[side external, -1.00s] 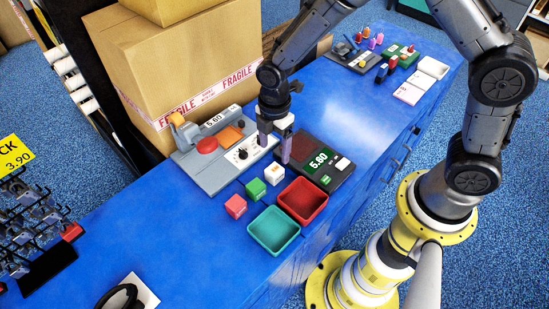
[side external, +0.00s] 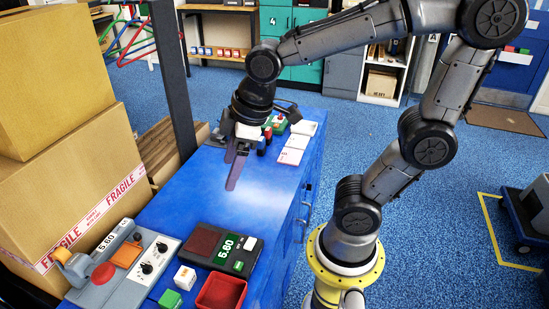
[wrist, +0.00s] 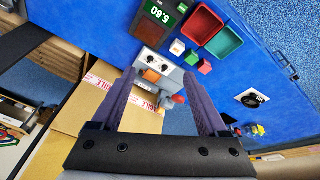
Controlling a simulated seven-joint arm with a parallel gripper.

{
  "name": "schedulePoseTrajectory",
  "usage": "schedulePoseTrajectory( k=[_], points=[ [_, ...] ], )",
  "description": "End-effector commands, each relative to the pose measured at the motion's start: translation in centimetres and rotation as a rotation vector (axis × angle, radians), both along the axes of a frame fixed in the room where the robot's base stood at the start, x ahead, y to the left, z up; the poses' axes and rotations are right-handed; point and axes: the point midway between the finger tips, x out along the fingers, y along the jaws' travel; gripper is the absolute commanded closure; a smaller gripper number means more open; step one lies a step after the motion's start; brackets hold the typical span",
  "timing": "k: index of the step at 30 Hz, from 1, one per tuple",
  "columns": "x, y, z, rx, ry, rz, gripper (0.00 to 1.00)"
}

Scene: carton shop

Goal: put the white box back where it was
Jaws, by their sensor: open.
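A small white box (side external: 185,278) with an orange mark stands on the blue table, by the green block and the red tray. It also shows in the wrist view (wrist: 177,47), beyond the fingertips. My gripper (side external: 233,172) hangs above the far part of the table, well away from this box. In the wrist view its two purple fingers (wrist: 160,82) are wide apart with nothing between them. A whitish patch (side external: 248,131) shows beside the gripper in the side view; I cannot tell what it is.
A dark scale (side external: 225,247) and a grey control panel (side external: 130,268) stand near the box. The red tray (side external: 221,291) is beside it. White cards (side external: 290,156) and small items lie at the table's far end. Large cartons (side external: 70,160) stand at left. The table's middle is clear.

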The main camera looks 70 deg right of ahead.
Motion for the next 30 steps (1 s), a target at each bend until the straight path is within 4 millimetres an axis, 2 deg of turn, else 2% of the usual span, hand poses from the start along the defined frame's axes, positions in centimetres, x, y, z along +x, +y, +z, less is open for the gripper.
schedulePoseTrajectory(
  k=[1, 3, 6, 9, 13, 30],
  points=[
    [-1.9, -0.7, 0.9, 0.031, -0.039, -0.098, 0.23],
    [-4.1, -1.4, 1.5, 0.073, -0.075, -0.217, 0.23],
    [-6.3, -1.9, 1.8, 0.123, -0.114, -0.348, 0.23],
    [-7.7, -2.2, 1.8, 0.154, -0.134, -0.425, 0.23],
    [-8.3, -2.3, 1.8, 0.170, -0.144, -0.464, 0.23],
    [-8.2, -2.3, 1.8, 0.170, -0.143, -0.462, 0.23]
  ],
)
